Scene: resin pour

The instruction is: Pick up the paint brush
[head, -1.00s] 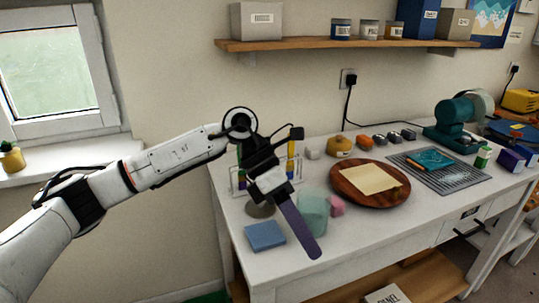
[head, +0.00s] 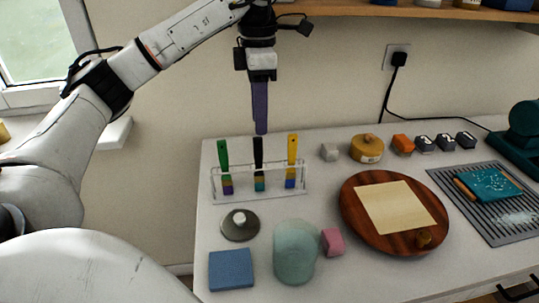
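Three upright brush-like tools stand in a clear rack (head: 273,196) at the back left of the table. One has a green handle (head: 223,153), one a black handle (head: 258,150) and one a yellow handle (head: 292,147). Their lower ends show coloured bands behind the clear rack. My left gripper (head: 261,130) points straight down, with its purple fingers just above the black handle in the picture. The fingers overlap from this side, so their gap is hidden. I cannot tell whether they touch the handle. My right gripper is not in view.
In front of the rack are a grey disc with a white knob (head: 240,225), a blue pad (head: 231,269), a pale green cup (head: 295,252) and a pink block (head: 333,241). A round wooden board (head: 360,222) lies right. A shelf (head: 420,11) is above.

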